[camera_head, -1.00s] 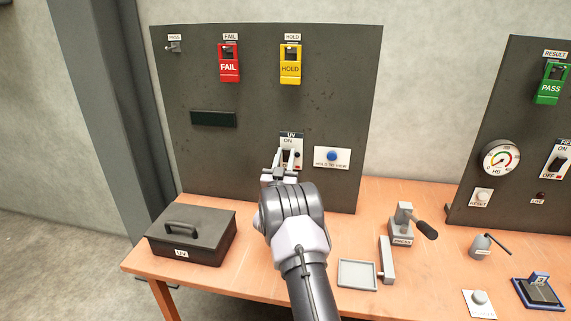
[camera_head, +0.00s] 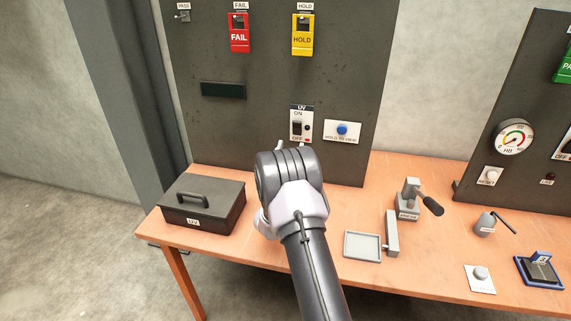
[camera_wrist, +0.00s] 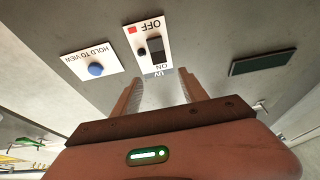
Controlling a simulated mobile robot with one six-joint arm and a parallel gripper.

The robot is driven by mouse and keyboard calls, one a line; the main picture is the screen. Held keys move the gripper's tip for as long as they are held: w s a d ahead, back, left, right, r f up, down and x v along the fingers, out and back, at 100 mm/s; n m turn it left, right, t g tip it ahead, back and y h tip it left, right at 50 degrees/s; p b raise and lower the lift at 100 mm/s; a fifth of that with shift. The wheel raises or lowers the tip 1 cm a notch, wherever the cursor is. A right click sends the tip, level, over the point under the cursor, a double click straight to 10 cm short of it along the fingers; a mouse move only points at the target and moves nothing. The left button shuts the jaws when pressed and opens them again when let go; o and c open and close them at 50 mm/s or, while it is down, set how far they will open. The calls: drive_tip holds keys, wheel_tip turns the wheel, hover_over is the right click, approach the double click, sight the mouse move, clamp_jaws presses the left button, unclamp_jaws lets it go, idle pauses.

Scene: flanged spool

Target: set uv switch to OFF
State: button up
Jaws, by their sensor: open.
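The UV switch (camera_head: 297,128) is a dark rocker on a white plate on the dark panel, with ON at the top and OFF at the bottom. In the wrist view the same switch (camera_wrist: 156,48) appears upside down, beyond the fingertips. A dark round lamp is beside the rocker. I cannot tell for sure which way the rocker is tipped. My gripper (camera_wrist: 158,88) is open and empty, its fingers apart and short of the switch plate.
A blue HOLD TO VIEW button (camera_head: 342,129) is close right of the switch. A dark UV box (camera_head: 203,205), grey tray (camera_head: 362,246) and lever press (camera_head: 410,203) stand on the table.

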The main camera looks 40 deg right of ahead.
drive_tip(key=v, duration=0.8)
drive_tip(key=shift+s, duration=0.15)
drive_tip(key=shift+a+f, duration=0.1)
drive_tip(key=shift+a, duration=0.05)
drive_tip(key=w+a+r+m+y, duration=0.3)
drive_tip(key=a+r+y, duration=0.4)
drive_tip(key=r, duration=0.5)
drive_tip(key=s+a+r+n+g+y, duration=0.1)
drive_tip(key=s+a+r+n+y, duration=0.1)
drive_tip(key=s+a+y, duration=0.35)
drive_tip(key=s+a+r+n+g+y, duration=0.1)
drive_tip(key=s+a+r+n+y, duration=0.1)
drive_tip(key=a, duration=0.6)
drive_tip(key=s+a+f+n+g+y, duration=0.1)
drive_tip(key=s+a, duration=0.3)
drive_tip(key=s, duration=0.5)
drive_tip(key=s+a+f+n+g+y, duration=0.2)
drive_tip(key=s+a+g, duration=0.1)
drive_tip(key=s, duration=0.5)
drive_tip(key=s+a+f+n+g+y, duration=0.1)
drive_tip(key=s+a+g, duration=0.1)
drive_tip(key=s+a, duration=0.3)
drive_tip(key=s, duration=0.4)
drive_tip(key=shift+s+f+n, duration=0.3)
drive_tip(key=shift+f, duration=0.05)
